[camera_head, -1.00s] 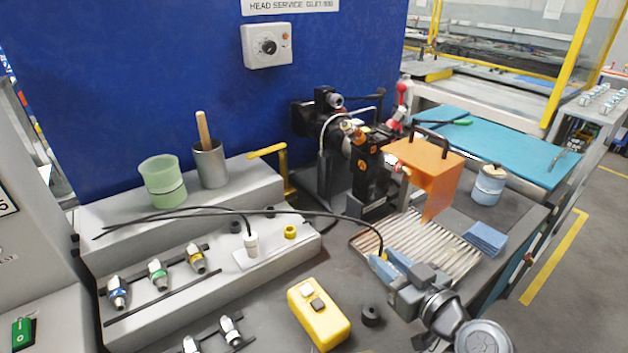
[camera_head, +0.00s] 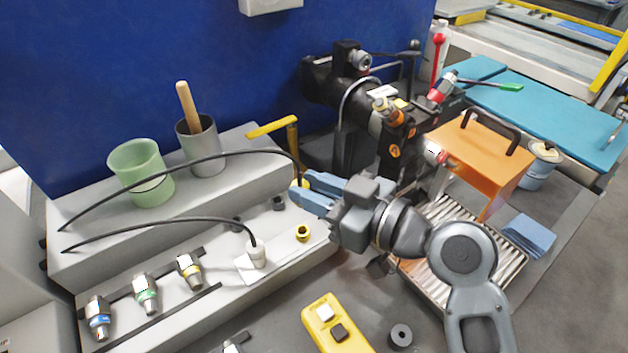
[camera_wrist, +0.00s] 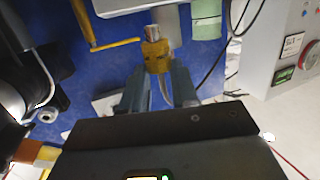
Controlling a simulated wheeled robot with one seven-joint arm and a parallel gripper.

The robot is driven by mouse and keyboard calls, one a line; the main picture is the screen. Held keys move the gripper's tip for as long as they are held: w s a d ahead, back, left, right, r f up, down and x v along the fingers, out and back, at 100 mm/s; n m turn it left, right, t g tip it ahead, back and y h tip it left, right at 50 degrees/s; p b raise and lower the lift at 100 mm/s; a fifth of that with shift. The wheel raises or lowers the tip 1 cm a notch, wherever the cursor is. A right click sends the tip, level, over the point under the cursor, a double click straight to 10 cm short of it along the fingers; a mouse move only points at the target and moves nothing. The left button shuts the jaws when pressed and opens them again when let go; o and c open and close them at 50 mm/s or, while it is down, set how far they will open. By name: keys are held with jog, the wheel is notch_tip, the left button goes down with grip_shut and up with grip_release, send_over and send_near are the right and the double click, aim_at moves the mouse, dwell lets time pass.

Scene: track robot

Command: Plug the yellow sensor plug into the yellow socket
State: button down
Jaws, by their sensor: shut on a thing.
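My gripper (camera_head: 312,190) has blue-grey fingers and is shut on the yellow sensor plug (camera_wrist: 155,52). In the wrist view, the plug's yellow body sits between the fingertips (camera_wrist: 157,68), with its silver end pointing toward the top of the picture. In the head view only a little yellow shows at the fingertips, and a black cable arcs from there to the left. The yellow socket (camera_head: 302,232) is a small ring on the light plate of the grey block, below the fingertips in the picture and apart from them.
A white plug (camera_head: 257,254) with a black cable stands on the same plate, left of the yellow socket. Dark sockets (camera_head: 278,203) lie behind. An orange guard (camera_head: 478,150) is right.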

jog(key=shift+f, duration=0.1)
notch_tip(320, 180, down, 6)
jog(key=b, duration=0.6)
jog(key=shift+r+b, duration=0.2)
jog(key=shift+b, duration=0.5)
dwell(2.0)
jog(key=shift+f+b, duration=1.35)
jog(key=shift+f, duration=0.05)
jog(key=c, duration=0.8)
grip_release()
jog(key=shift+b+v, duration=0.7)
jog(key=shift+v, duration=3.25)
